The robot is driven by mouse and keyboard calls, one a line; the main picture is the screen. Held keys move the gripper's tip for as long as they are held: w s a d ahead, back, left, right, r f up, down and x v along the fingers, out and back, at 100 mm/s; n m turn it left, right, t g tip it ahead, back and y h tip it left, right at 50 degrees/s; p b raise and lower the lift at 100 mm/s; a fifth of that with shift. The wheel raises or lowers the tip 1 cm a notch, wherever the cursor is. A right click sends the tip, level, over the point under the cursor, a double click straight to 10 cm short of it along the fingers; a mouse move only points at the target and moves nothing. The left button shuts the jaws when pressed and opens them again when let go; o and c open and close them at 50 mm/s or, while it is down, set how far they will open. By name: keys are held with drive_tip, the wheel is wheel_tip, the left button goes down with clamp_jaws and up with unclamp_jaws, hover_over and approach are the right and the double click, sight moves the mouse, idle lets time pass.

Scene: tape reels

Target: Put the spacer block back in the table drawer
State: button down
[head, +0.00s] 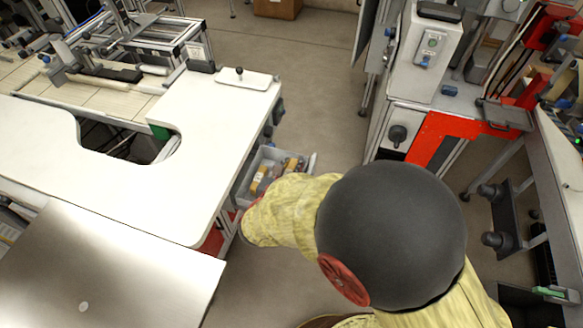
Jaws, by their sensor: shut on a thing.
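The table drawer (244,187) is a light grey open bin, pulled out at the right side of the white table (190,150). It holds tan and dark reddish items, too small to name surely. I cannot make out the spacer block as a separate thing. My arm, in a yellow cover, reaches to the drawer's near end and hides part of it. My gripper's fingers do not show; they are hidden by my own arm.
A steel plate surface (120,265) lies at the lower left. A machine with a red panel (435,130) stands at the right. Grey floor (310,90) is clear between the table and the machine.

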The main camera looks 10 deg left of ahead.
drive_tip(key=shift+r, duration=0.1)
drive_tip(key=shift+f+b, duration=0.3)
drive_tip(key=shift+f, duration=0.05)
drive_tip(key=shift+f, duration=0.25)
drive_tip(key=c, duration=1.9)
unclamp_jaws()
drive_tip(key=shift+r, duration=0.1)
